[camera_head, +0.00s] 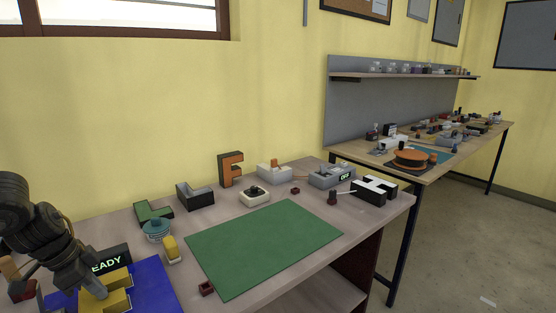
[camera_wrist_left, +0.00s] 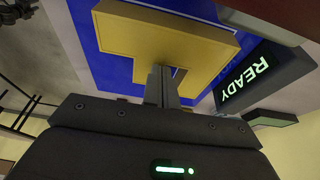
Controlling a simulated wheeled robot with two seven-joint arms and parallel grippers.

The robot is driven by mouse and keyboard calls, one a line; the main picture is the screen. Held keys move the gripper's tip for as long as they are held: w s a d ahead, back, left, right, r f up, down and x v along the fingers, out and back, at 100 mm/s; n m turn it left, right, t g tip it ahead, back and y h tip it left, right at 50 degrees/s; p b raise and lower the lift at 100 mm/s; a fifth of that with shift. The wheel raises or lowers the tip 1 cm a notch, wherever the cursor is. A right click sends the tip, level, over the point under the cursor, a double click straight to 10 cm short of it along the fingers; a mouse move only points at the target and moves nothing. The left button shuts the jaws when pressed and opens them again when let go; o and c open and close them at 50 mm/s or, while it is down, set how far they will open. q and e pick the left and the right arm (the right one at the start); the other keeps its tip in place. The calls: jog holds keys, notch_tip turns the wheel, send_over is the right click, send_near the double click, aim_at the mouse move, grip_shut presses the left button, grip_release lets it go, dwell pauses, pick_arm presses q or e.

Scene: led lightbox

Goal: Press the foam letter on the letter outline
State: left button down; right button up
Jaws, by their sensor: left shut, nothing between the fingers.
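A yellow foam letter (camera_head: 117,299) lies flat on a blue mat (camera_head: 153,278) at the lower left of the head view. In the left wrist view the yellow letter (camera_wrist_left: 135,35) is large, with blue mat (camera_wrist_left: 85,45) around it. My left gripper (camera_head: 102,294) points down over the letter. Its narrow fingers (camera_wrist_left: 162,72) are shut together with nothing between them, and their tips overlap the letter's edge. I cannot tell whether they touch it. My right gripper is not in view.
A black box with lit "READY" text (camera_head: 108,261) stands right behind the blue mat. A green mat (camera_head: 265,245) lies clear to the right. Several block letters, including an orange-faced F (camera_head: 231,168), stand along the back. A yellow-topped object (camera_head: 170,247) stands between the mats.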

pick_arm(q)
jog(key=shift+r+p, duration=0.5)
jog(key=shift+r, duration=1)
jog(key=shift+r, duration=0.1)
jog(key=shift+r, duration=0.2)
jog(key=shift+r+p, duration=0.9)
jog(key=shift+r, duration=0.8)
